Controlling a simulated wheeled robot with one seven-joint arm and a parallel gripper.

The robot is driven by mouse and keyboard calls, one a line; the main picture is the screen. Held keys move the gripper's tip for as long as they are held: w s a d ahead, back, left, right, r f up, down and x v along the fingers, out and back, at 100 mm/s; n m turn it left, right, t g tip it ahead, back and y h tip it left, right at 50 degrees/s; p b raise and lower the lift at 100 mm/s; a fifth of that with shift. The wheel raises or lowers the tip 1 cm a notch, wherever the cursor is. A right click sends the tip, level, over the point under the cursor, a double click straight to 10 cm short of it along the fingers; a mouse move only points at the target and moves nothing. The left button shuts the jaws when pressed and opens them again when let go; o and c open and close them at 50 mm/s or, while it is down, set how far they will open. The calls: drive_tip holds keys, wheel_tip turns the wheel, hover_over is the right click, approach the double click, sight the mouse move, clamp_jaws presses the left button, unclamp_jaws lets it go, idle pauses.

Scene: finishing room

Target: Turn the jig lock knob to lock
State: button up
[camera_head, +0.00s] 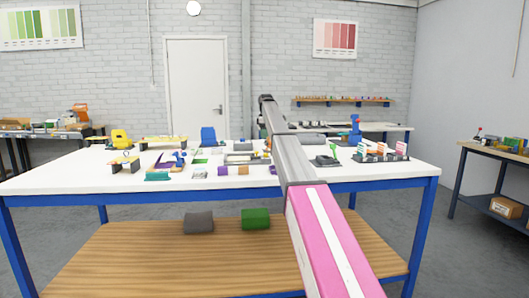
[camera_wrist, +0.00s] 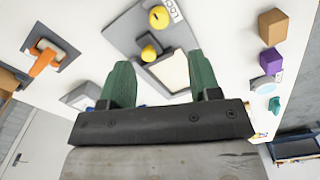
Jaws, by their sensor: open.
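In the wrist view a grey jig plate (camera_wrist: 122,22) lies on the white table top. A round yellow knob (camera_wrist: 158,16) with a dark mark sits at its far end, beside a white label (camera_wrist: 174,10) with dark letters, partly cut off, that seem to read LOCK. A second yellow round part (camera_wrist: 148,53) stands nearer, next to a pale square block (camera_wrist: 170,72). My gripper (camera_wrist: 158,60) has two green fingers spread apart with nothing held between them. It is over the near part of the jig, short of the labelled knob.
In the wrist view an orange handle (camera_wrist: 44,62) on a grey plate stands at left, and brown (camera_wrist: 272,26) and purple (camera_wrist: 271,60) blocks stand at right. In the head view the white table (camera_head: 60,176) carries many small fixtures; its front left is clear.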

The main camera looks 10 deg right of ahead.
sight(266, 155)
wheel_tip(266, 155, down, 11)
drive_tip(key=shift+w+r, duration=0.1)
idle(0.5)
drive_tip(key=c, duration=0.9)
